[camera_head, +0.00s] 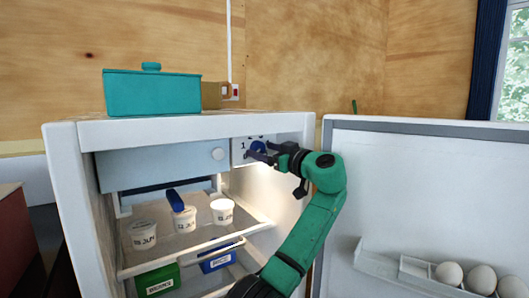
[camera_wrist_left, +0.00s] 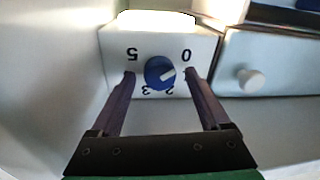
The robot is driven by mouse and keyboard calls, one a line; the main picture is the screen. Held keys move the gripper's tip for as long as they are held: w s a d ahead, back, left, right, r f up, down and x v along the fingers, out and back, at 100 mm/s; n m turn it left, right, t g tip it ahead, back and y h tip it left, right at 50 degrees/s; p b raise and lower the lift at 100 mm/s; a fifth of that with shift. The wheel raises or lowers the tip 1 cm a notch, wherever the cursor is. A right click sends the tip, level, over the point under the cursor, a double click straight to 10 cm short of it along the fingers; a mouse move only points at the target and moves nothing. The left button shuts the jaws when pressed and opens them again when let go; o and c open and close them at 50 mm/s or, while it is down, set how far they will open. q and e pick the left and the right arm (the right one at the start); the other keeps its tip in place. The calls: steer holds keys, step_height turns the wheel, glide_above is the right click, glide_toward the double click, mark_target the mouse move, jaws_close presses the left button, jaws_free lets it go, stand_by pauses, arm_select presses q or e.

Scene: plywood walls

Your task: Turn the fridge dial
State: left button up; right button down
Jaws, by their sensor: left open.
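The fridge dial (camera_head: 258,146) is a round blue knob on a white box at the upper right inside the open fridge. In the left wrist view the dial (camera_wrist_left: 160,72) shows a white pointer mark aimed right and slightly up, below the 0 of the upside-down numbers. My left gripper (camera_head: 261,153) is at the dial. In the left wrist view its open fingers (camera_wrist_left: 159,74) stand either side of the dial, with a gap visible on each side. The right finger hides part of the scale. My right gripper is not in view.
The fridge door (camera_head: 430,185) stands open at right, with eggs (camera_head: 482,279) in its rack. White tubs (camera_head: 222,211) stand on the shelf, boxes below. The freezer flap (camera_head: 165,166) with a round knob (camera_head: 218,154) is left of the dial. A teal pot (camera_head: 150,93) sits on top.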

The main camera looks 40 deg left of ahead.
arm_select(q)
steer(key=shift+d, duration=0.45)
steer(key=b+v, duration=0.1)
steer(key=v, duration=1.2)
steer(key=shift+d, duration=0.35)
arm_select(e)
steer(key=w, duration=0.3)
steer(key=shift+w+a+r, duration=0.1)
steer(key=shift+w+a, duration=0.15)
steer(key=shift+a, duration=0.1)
arm_select(q)
steer(key=shift+s+f, duration=0.1)
steer(key=shift+f, duration=0.05)
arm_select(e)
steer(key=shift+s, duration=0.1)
